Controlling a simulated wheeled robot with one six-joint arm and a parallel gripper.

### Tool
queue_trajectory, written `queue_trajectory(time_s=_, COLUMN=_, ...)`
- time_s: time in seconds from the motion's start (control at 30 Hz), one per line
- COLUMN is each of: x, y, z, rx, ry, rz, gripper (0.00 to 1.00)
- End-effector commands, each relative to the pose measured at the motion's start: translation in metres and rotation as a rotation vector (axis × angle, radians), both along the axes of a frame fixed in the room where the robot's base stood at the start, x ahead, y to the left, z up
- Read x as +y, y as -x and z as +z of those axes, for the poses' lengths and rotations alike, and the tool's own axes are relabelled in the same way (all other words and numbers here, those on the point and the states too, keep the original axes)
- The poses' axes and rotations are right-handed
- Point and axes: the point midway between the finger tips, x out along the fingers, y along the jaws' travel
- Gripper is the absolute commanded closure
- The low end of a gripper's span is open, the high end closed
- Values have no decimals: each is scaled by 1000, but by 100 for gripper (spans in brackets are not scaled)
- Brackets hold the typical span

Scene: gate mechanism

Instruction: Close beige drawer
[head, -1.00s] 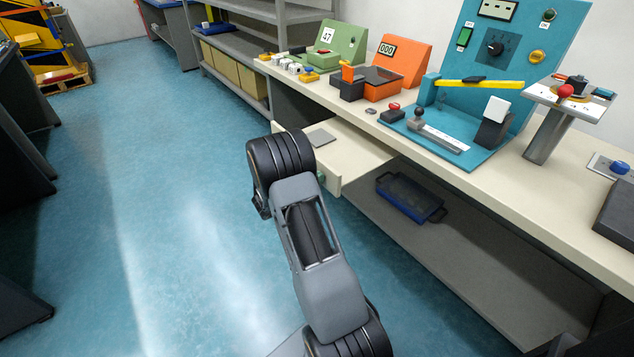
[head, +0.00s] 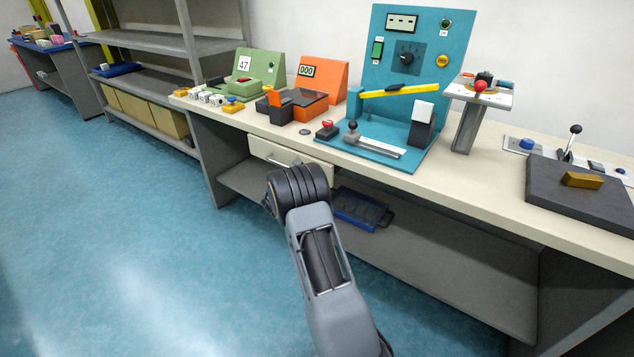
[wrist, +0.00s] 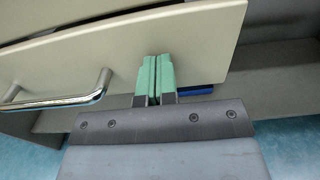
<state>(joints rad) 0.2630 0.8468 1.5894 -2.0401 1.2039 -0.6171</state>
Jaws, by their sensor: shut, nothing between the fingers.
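The beige drawer (head: 286,159) sits under the workbench top in the head view, its front close to flush with the bench edge. Its front also fills the top left of the wrist view (wrist: 110,55), with a metal bar handle (wrist: 60,102) at left. My gripper (wrist: 157,62) has its green fingers together, with nothing between them. The fingertips are at the drawer front, right of the handle; they appear to touch it. In the head view my arm hides the gripper and part of the drawer's right side.
The workbench (head: 470,205) carries a teal panel (head: 410,50), an orange box (head: 325,80) and a green box (head: 262,68). A blue tray (head: 360,208) lies on the lower shelf, right of my arm. The blue floor (head: 120,230) at left is clear.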

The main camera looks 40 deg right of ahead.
Motion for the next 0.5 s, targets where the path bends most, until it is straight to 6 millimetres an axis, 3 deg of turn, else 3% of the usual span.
queue_trajectory(time_s=0.2, x=1, y=-10, z=0, rx=0, ry=0, rz=20, gripper=100)
queue_trajectory(time_s=0.5, x=-5, y=-9, z=2, rx=-3, ry=1, rz=13, gripper=100)
